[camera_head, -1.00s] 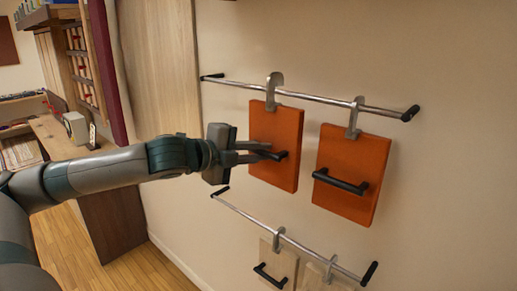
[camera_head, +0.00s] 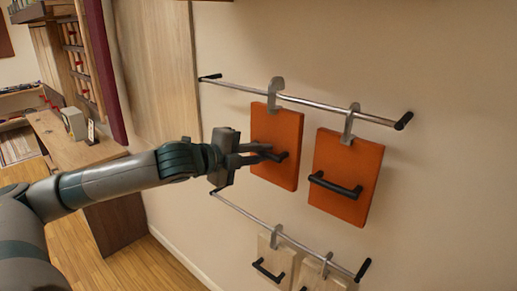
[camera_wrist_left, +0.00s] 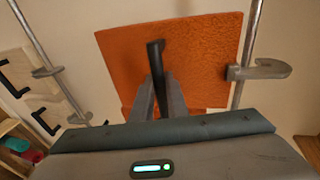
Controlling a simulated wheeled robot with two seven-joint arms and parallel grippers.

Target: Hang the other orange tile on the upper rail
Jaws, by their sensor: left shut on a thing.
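The left orange tile (camera_head: 287,170) is at the upper rail (camera_head: 318,103), its grey hook (camera_head: 274,92) crossing the rail. My left gripper (camera_head: 262,153) is shut on this tile's black handle (camera_head: 280,157). In the left wrist view the tile (camera_wrist_left: 205,55) fills the middle, with the handle (camera_wrist_left: 156,60) between my fingers. There the hook (camera_wrist_left: 265,70) reaches past the rail (camera_wrist_left: 247,45); I cannot tell whether it bears on it. The right orange tile (camera_head: 352,160) hangs by its hook (camera_head: 349,123) from the same rail, with no gripper on it. My right gripper is out of view.
A lower rail (camera_head: 318,246) carries two pale tiles (camera_head: 284,265) with hooks; these also show in the left wrist view (camera_wrist_left: 35,88). A wooden panel (camera_head: 165,100) stands left of the rails. A desk (camera_head: 75,145) is further left. Wall between the orange tiles is bare.

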